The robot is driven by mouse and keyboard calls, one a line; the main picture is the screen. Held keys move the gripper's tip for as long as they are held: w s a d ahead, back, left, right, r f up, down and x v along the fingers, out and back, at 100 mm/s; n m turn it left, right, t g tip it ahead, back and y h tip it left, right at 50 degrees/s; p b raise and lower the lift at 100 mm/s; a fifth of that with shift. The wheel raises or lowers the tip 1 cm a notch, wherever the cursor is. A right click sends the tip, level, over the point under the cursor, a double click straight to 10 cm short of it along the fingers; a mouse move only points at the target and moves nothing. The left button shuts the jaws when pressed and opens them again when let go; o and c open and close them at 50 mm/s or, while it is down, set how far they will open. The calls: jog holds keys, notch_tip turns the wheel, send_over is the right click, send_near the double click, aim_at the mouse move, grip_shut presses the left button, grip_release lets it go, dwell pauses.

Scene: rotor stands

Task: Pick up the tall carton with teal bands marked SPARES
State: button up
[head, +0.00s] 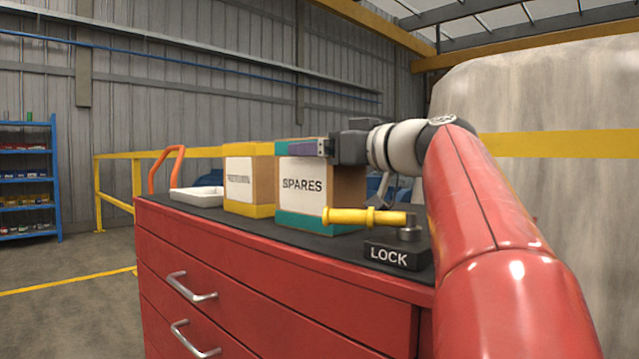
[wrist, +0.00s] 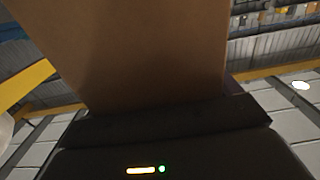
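The SPARES carton (head: 300,187) is a brown box with a white label and teal bands at top and bottom. It stands upright on the cabinet's dark top. My gripper (head: 308,148) is at its upper right side, with one grey-purple finger lying across the upper front. The other finger is hidden behind the carton. In the wrist view the carton's plain brown side (wrist: 155,50) fills the middle, very close to the gripper body, with a sliver of purple finger at its right edge. The frames do not show whether the fingers press on it.
A yellow-banded carton (head: 249,182) stands close on the left, with a white tray (head: 197,196) beyond it. A yellow-handled tool (head: 365,216) and a black LOCK block (head: 396,256) are in front and to the right. The red cabinet (head: 250,285) carries them all.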

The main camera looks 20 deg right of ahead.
jog(key=c, duration=1.6)
jog(key=shift+r, duration=0.1)
